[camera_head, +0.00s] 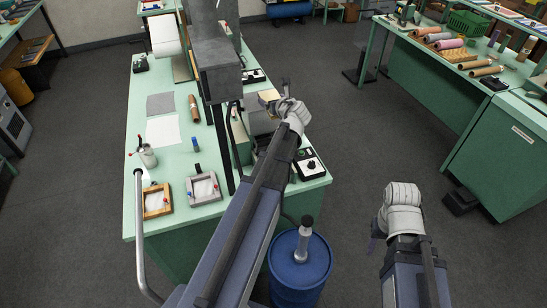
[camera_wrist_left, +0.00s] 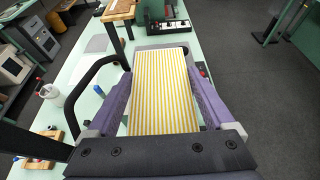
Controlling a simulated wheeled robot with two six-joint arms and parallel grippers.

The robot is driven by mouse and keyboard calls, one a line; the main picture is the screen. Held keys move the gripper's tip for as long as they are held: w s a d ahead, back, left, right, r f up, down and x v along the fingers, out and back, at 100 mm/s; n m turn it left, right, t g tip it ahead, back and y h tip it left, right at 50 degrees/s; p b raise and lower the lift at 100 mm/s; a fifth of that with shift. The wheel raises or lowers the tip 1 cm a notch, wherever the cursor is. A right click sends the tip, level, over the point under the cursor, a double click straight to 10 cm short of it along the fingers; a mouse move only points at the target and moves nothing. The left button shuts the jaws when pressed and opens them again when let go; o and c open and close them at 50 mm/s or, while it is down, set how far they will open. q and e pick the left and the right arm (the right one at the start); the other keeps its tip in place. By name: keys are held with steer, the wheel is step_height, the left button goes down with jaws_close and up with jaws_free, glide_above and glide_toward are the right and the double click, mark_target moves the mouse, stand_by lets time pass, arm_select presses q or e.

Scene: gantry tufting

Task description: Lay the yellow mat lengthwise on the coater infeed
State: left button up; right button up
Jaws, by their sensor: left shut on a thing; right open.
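The yellow-and-white striped mat (camera_wrist_left: 163,95) lies between the two purple fingers of my left gripper (camera_wrist_left: 161,85) in the left wrist view, its stripes running away from the wrist. My left gripper (camera_head: 271,97) is shut on it above the right side of the green bench. In the head view only a small yellowish bit shows by the fingers; the arm hides most of it. A dark grey surface (camera_head: 261,122) with green sides lies just below the gripper; I cannot tell whether it is the coater infeed. My right gripper (camera_head: 402,197) is open over the floor at the right.
A grey post and block (camera_head: 218,70) stands left of my left gripper. A control box (camera_head: 309,164) sits at the bench's right corner. Two small frames (camera_head: 203,188), a cup (camera_head: 147,156) and sheets lie on the left. A blue drum (camera_head: 300,268) stands in front.

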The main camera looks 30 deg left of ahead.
arm_select(q)
step_height(320, 180, down, 28)
steer(key=b, duration=2.8)
steer(key=shift+f, duration=0.2)
steer(key=o, duration=1.1)
steer(key=shift+r, duration=0.1)
steer(key=shift+p+v, duration=2.35)
steer(key=shift+v, duration=3.75)
